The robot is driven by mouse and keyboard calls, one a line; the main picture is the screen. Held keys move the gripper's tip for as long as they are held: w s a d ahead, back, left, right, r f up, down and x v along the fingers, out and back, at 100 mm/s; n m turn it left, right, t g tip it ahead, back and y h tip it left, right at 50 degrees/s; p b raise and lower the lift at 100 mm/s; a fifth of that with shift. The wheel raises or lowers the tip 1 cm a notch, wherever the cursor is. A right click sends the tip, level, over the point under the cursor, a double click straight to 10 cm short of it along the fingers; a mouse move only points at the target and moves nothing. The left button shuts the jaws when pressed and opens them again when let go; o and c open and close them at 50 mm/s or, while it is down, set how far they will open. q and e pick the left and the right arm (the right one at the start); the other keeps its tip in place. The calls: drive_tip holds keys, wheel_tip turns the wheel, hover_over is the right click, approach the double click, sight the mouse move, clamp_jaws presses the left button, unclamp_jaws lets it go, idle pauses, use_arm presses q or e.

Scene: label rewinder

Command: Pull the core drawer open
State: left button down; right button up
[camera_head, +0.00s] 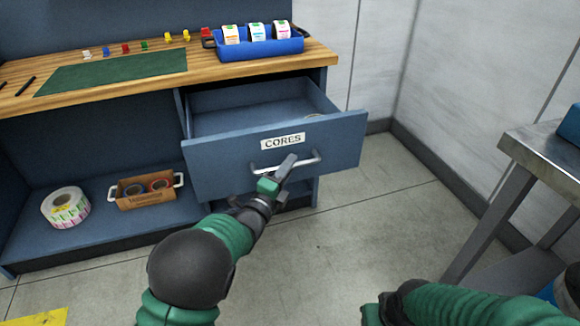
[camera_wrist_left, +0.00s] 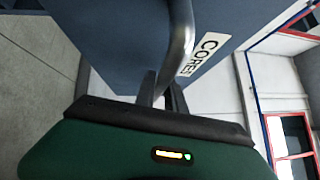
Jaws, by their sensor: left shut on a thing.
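The core drawer (camera_head: 225,160) is a blue drawer with a white "CORES" label, and it stands pulled out from under the wooden worktop. Its inside shows, mostly bare, with a small pale thing partly hidden behind the front at the right. My left gripper (camera_head: 288,163) is shut on the drawer's silver bar handle (camera_head: 308,161), near its middle. In the left wrist view the handle (camera_wrist_left: 180,40) runs down between the fingers, beside the label. My right arm shows at the bottom right of the head view, and its gripper fingers are not in view.
The worktop (camera_head: 310,58) holds a green mat (camera_head: 115,72), a blue tray (camera_head: 258,47) of label rolls and several small coloured pieces. A label roll (camera_head: 65,207) and a cardboard box (camera_head: 146,199) sit on the lower shelf. A metal table (camera_head: 545,150) stands at right. Floor before the drawer is clear.

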use_arm(q)
drive_tip(key=shift+a+f, duration=0.2)
drive_tip(key=shift+f, duration=0.1)
drive_tip(key=c, duration=1.4)
unclamp_jaws()
drive_tip(key=shift+w, duration=0.1)
drive_tip(key=shift+r, duration=0.15)
drive_tip(key=p+v, duration=0.4)
drive_tip(key=v, duration=1.3)
drive_tip(key=shift+p, duration=0.35)
drive_tip(key=shift+d, duration=0.15)
